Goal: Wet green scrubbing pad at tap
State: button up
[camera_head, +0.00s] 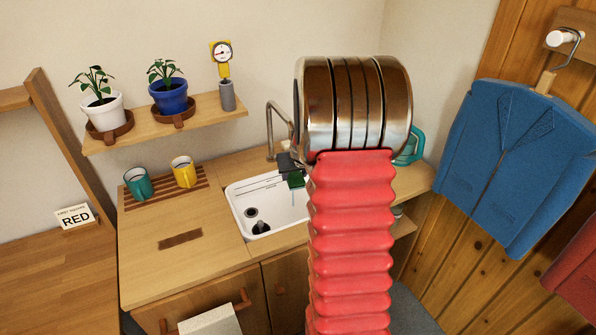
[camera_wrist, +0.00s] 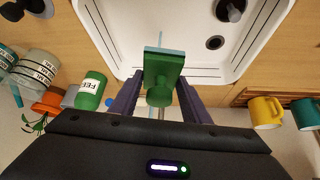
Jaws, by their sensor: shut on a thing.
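The green scrubbing pad (camera_head: 296,180) is held over the white sink (camera_head: 240,226), near the tap (camera_head: 270,130). In the wrist view the green pad (camera_wrist: 164,62) has a flat head and a rounded knob. My gripper (camera_wrist: 158,90) is shut on it, with a dark finger on either side. My gripper (camera_head: 288,165) is partly hidden behind my arm in the head view. A thin pale blue streak, like water, shows below the pad in the head view and beyond it in the wrist view. The tap's outlet is hidden by my arm.
A teal mug (camera_head: 137,184) and a yellow mug (camera_head: 184,172) stand on a slatted rack left of the sink. A shelf (camera_head: 205,122) above holds two potted plants and a gauge. A green labelled bottle (camera_wrist: 90,92) stands beside the sink. A blue jacket (camera_head: 510,165) hangs right.

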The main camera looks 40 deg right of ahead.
aim_at(294, 185)
jog(key=shift+s+a, duration=1.7)
dwell(0.7)
jog(key=s+a+r, duration=0.3)
jog(key=r, duration=0.1)
jog(key=shift+s+a, duration=0.25)
jog(key=shift+s, duration=0.05)
dwell(0.5)
jog(key=shift+w, duration=0.1)
dwell(0.6)
jog(key=shift+w+d+m+h, duration=0.1)
jog(key=shift+d+m+h, duration=0.2)
jog(key=shift+m, duration=0.2)
jog(key=w+a+f+n+y, duration=0.1)
jog(key=w+a+n, duration=0.1)
jog(key=a, duration=0.8)
jog(key=w+a+f+n+y, duration=0.1)
jog(key=w+a, duration=0.3)
jog(key=a, duration=0.6)
jog(key=w+a+f+n+y, duration=0.1)
jog(key=w+a+n, duration=0.2)
jog(key=a, duration=0.8)
jog(key=shift+w+f+n+t+y, duration=0.3)
jog(key=shift+w+t, duration=0.1)
jog(key=shift+w, duration=0.2)
